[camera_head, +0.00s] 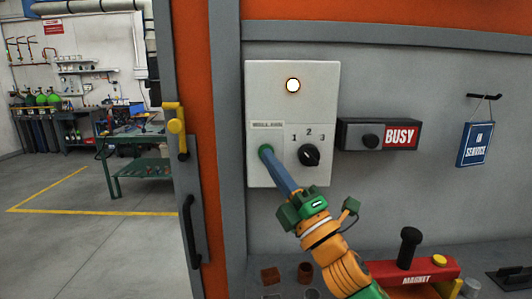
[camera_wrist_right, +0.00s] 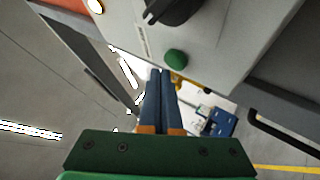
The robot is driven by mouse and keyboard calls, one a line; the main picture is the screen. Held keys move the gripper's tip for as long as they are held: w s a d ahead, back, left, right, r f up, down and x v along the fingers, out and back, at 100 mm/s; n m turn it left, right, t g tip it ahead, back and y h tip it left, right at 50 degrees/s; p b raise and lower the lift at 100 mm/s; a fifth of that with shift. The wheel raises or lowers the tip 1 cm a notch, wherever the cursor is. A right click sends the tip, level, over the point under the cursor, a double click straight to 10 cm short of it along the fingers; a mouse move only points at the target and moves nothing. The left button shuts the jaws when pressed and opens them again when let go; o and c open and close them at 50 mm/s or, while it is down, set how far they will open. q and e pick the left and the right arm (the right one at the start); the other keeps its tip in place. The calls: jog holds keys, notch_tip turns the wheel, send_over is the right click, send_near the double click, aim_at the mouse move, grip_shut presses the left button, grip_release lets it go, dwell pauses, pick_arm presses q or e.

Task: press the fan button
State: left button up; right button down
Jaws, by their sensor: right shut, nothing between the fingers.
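The fan button is a green round button (camera_head: 266,148) at the lower left of a pale control panel (camera_head: 263,90), under a small label. It also shows in the right wrist view (camera_wrist_right: 176,58). My right gripper (camera_head: 269,156) has its blue fingers shut and empty, with the tips at the button in the head view, partly covering it. In the right wrist view the tips (camera_wrist_right: 160,72) lie just beside and below the button. I cannot tell whether they touch it. My left gripper is not in view.
The panel has a lit round lamp (camera_head: 293,85) and a black 1-2-3 dial (camera_head: 310,155). A BUSY box (camera_head: 364,137) and IN SERVICE sign (camera_head: 475,144) are to the right. A red magnet tool (camera_head: 412,272) lies on the ledge below. A door handle (camera_head: 190,232) is left.

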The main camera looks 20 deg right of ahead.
jog(key=shift+s, duration=0.1)
jog(key=s, duration=0.2)
jog(key=s+a, duration=0.1)
jog(key=s, duration=0.2)
jog(key=shift+s+a+p, duration=0.3)
jog(key=shift+a, duration=0.05)
